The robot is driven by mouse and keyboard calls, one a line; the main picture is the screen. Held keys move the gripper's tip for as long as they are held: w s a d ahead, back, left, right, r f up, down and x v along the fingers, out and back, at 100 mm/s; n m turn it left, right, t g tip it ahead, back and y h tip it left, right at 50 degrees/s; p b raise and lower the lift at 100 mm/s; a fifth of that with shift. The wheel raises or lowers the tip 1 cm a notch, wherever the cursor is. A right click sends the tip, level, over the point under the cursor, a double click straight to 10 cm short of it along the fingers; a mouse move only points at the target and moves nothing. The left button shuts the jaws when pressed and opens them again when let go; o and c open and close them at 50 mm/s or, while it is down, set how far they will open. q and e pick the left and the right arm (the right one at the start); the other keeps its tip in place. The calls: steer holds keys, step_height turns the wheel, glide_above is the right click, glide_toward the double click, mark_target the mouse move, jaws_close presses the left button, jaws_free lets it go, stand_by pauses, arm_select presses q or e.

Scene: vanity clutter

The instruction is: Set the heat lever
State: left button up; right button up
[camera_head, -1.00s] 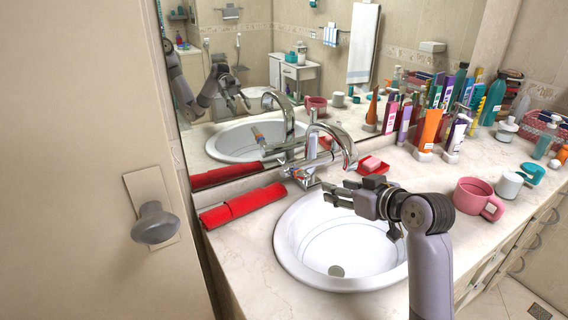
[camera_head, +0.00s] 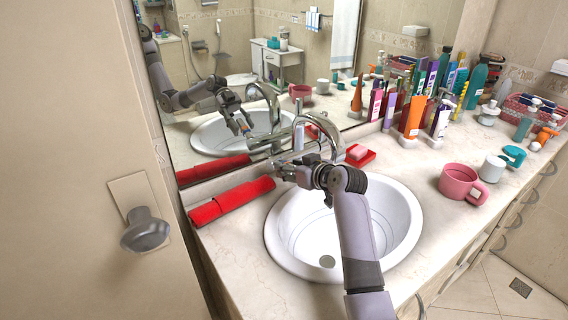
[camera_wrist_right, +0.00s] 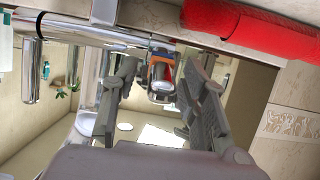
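The chrome faucet (camera_head: 311,147) stands at the back rim of the white sink (camera_head: 398,208). My right gripper (camera_head: 290,172) is at the faucet's left side, above the sink's back rim, and partly covers it. In the right wrist view, my right gripper (camera_wrist_right: 162,72) is open, with one finger on each side of a short chrome faucet handle (camera_wrist_right: 160,88) that has small red and blue marks. A gap shows beside the handle, though I cannot tell whether a finger touches it. The faucet body (camera_wrist_right: 95,35) crosses the upper left. My left gripper is not in view.
A red rolled thing (camera_head: 232,201) lies left of the sink. A red soap dish (camera_head: 360,156) sits behind it at the right. A pink mug (camera_head: 461,183) and several bottles stand further right. The mirror (camera_head: 310,50) rises close behind the faucet.

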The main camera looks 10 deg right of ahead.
steer(key=shift+x, duration=1.8)
jaws_close()
